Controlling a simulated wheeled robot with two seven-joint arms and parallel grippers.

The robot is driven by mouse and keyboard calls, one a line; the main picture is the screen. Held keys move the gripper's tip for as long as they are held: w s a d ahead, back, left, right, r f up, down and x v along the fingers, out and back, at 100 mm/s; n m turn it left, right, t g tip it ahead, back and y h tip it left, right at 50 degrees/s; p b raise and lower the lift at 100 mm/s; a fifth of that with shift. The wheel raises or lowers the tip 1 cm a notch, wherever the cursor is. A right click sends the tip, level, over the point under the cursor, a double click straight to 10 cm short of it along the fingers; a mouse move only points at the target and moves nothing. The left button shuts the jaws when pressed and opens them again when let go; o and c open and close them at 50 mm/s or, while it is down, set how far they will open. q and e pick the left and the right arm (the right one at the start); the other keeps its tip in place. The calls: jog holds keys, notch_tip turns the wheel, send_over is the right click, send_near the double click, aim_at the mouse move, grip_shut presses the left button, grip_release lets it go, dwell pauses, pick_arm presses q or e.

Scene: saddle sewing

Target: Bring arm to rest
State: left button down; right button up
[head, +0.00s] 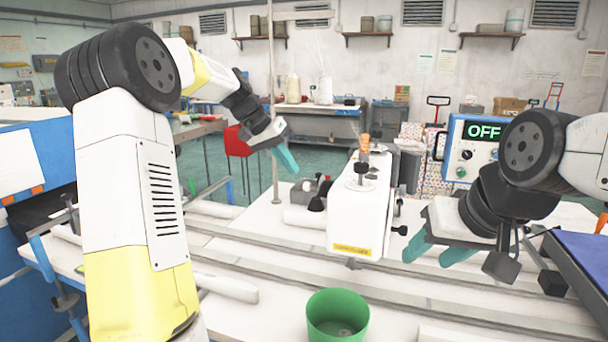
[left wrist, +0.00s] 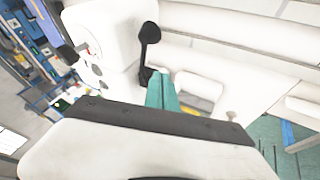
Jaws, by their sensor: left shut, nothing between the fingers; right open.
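My left arm rises from the bottom left in the head view and bends over to the right. My left gripper (head: 286,160) is raised above the table, left of the white sewing machine (head: 353,215), with its teal fingers shut and empty. In the left wrist view the shut teal fingers (left wrist: 161,93) show beside a black lever (left wrist: 149,50) on a white machine body. My right gripper (head: 436,252) is at the right of the sewing machine, fingers apart and empty, over the table.
A green bin (head: 338,318) stands at the front of the white table (head: 270,292). A control box (head: 470,143) reading OFF is behind my right arm. A blue surface (head: 585,255) lies at the right edge. Metal rails run across the table.

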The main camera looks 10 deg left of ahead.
pick_arm(q)
jog(key=s+r+y, duration=0.2)
jog(key=s+r, duration=0.3)
jog(key=s, duration=0.4)
jog(key=s+f+n+t+y, duration=0.1)
jog(key=s+f, duration=0.3)
jog(key=s, duration=0.7)
jog(key=s+f+n+t+y, duration=0.1)
jog(key=s+f+n+t, duration=0.1)
jog(key=s, duration=1)
jog(key=shift+s+f, duration=0.15)
jog(key=shift+f, duration=0.7)
